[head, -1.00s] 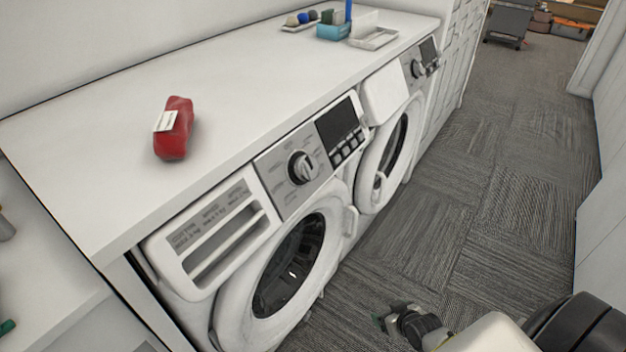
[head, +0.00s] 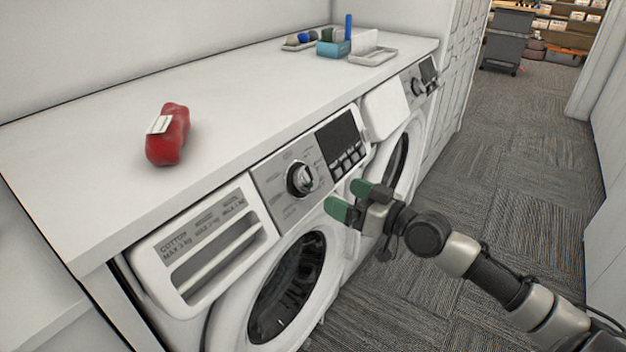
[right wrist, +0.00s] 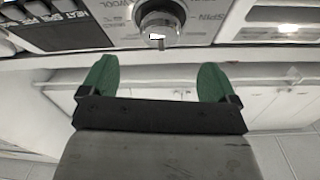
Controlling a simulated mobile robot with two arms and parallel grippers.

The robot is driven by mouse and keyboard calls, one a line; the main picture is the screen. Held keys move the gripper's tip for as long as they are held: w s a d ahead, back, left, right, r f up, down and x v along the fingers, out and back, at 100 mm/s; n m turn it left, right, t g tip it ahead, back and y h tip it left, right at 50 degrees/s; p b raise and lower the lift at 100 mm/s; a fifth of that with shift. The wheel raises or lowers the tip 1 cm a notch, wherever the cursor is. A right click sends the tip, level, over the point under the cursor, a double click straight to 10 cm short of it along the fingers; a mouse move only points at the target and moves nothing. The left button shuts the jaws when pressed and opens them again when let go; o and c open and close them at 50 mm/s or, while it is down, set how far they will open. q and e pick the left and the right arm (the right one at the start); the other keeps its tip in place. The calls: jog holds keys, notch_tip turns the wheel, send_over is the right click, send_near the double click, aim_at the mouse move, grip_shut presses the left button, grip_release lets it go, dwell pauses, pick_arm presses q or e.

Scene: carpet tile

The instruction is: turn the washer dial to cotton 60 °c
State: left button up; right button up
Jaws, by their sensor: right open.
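The washer dial (head: 300,179) is a round silver knob on the grey control panel of the nearer white washer (head: 216,300). In the right wrist view the dial (right wrist: 160,22) shows at the top centre, beyond the fingertips. My right gripper (head: 352,198) has green fingertips, is open and empty, and is in front of the washer, right of and a little below the dial, apart from it. In the right wrist view its fingers (right wrist: 158,78) are spread wide with nothing between them. The dial's exact setting is too small to read. My left gripper is not in view.
A white countertop (head: 240,95) runs above the washers. A second washer (head: 398,140) stands beyond. The carpet floor (head: 480,180) at right is mostly clear.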

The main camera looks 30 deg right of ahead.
aim_at(311, 182)
jog(key=p+x, duration=0.1)
jog(key=x, duration=0.7)
jog(key=shift+w+a, duration=0.2)
jog(key=shift+w, duration=0.05)
jog(key=c, duration=0.9)
jog(key=shift+p, duration=0.65)
jog(key=m+h+p, duration=0.1)
jog(key=m+p, duration=0.2)
jog(key=p, duration=0.2)
jog(key=m+h+p, duration=0.2)
jog(key=m+p, duration=0.1)
jog(key=p, duration=0.3)
jog(key=m+h+p, duration=0.2)
jog(key=m+p, duration=0.2)
jog(key=p, duration=0.1)
jog(key=shift+a+r+p, duration=0.2)
jog(key=shift+r+p, duration=0.1)
jog(key=shift+f+m+h+p, duration=0.2)
jog(key=shift+m+h+p, duration=0.1)
jog(key=shift+m+p, duration=0.45)
